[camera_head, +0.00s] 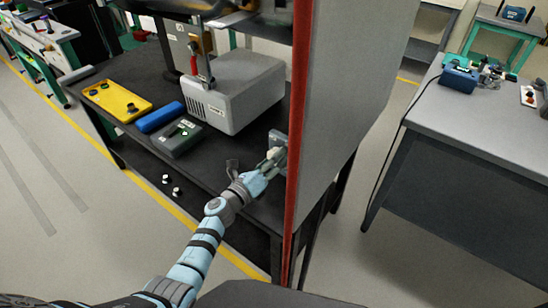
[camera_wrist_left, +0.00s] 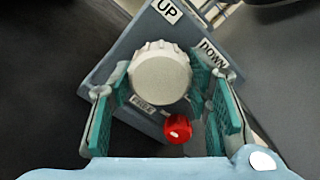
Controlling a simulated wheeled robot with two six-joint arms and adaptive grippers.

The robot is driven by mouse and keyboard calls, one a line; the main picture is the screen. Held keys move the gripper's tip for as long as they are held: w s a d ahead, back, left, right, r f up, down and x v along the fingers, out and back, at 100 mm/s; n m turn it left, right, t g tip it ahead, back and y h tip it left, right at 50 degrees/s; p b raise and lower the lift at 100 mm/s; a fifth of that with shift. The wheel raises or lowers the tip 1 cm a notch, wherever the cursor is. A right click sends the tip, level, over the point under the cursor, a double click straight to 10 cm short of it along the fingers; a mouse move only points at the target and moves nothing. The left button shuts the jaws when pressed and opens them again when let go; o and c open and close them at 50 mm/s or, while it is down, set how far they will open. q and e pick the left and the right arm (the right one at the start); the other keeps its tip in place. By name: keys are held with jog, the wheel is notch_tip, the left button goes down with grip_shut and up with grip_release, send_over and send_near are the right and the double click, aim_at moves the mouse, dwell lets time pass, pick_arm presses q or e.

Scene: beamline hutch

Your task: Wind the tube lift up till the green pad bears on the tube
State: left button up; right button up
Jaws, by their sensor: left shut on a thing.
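In the left wrist view a white ribbed knob (camera_wrist_left: 160,72) sits on a grey-blue box (camera_wrist_left: 118,62) with UP and DOWN labels. A smaller red knob (camera_wrist_left: 178,128) is beside it on the same box. My left gripper (camera_wrist_left: 163,84) is shut on the white knob, a teal-padded finger on each side. In the head view my left gripper (camera_head: 272,162) is at the grey box (camera_head: 278,138), by the red-edged panel; the fingers hide most of the knob. I cannot make out the tube or the green pad. My right gripper is not in view.
The red-edged grey panel (camera_head: 345,95) rises close to the right of my left gripper. On the black bench stand a grey machine (camera_head: 240,88), a yellow tray (camera_head: 112,98), a blue case (camera_head: 160,117) and a dark grey device (camera_head: 168,140). A grey table (camera_head: 470,125) stands right.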

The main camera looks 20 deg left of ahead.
pick_arm(q)
jog(key=n+p, duration=0.2)
jog(key=n, duration=0.4)
jog(key=n+p, duration=0.2)
jog(key=n, duration=0.4)
jog(key=shift+n, duration=0.4)
jog(key=n+p, duration=0.1)
jog(key=n, duration=0.5)
jog(key=n+p, duration=0.1)
jog(key=n, duration=0.3)
jog(key=shift+n, duration=1.7)
jog(key=o, duration=1.1)
jog(key=shift+r, duration=0.1)
jog(key=shift+o, duration=0.2)
jog(key=shift+s+a, duration=0.1)
jog(key=shift+s, duration=0.05)
